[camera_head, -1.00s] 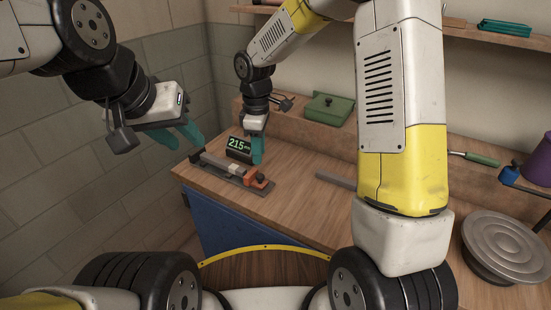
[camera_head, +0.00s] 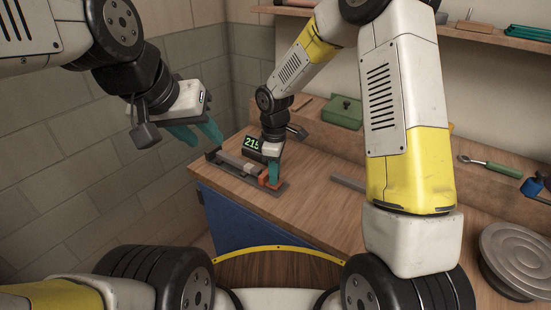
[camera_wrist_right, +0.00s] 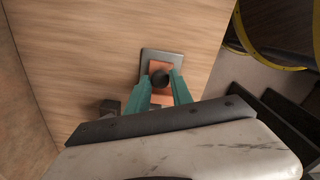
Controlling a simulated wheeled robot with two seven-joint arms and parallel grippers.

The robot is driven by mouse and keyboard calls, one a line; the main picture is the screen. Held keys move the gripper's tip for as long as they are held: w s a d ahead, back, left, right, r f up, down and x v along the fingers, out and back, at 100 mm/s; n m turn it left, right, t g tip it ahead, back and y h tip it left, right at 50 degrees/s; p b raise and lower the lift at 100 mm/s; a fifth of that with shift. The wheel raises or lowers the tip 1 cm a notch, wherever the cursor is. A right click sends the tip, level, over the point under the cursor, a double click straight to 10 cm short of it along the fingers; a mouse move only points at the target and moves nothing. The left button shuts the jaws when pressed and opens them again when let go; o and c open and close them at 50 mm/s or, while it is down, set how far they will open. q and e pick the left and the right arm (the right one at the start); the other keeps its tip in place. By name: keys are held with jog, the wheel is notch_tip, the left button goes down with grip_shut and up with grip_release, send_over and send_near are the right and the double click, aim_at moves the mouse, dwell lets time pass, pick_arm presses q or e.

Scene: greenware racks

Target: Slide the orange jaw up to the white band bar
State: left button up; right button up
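The orange jaw (camera_head: 270,183) sits at the near right end of a dark rail fixture on the bench. In the right wrist view the orange jaw (camera_wrist_right: 160,100) carries a round black knob (camera_wrist_right: 161,78). A grey bar (camera_head: 234,161) lies along the rail, with a paler band (camera_head: 250,170) toward the jaw; a gap to the jaw cannot be made out. My right gripper (camera_head: 273,181) is down at the jaw, its teal fingers (camera_wrist_right: 160,80) open on either side of the knob; contact is unclear. My left gripper (camera_head: 204,137) is open and empty, in front of the wall beside the bench.
A grey strip (camera_head: 348,183) lies to the right. A green box (camera_head: 342,112) stands on the back ledge. A round grey turntable (camera_head: 520,258) is at far right.

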jog(key=c, duration=0.3)
jog(key=shift+w+a, duration=0.55)
jog(key=shift+a, duration=0.25)
jog(key=o, duration=0.6)
jog(key=shift+d, duration=0.1)
jog(key=shift+r, duration=0.1)
notch_tip(320, 180, up, 8)
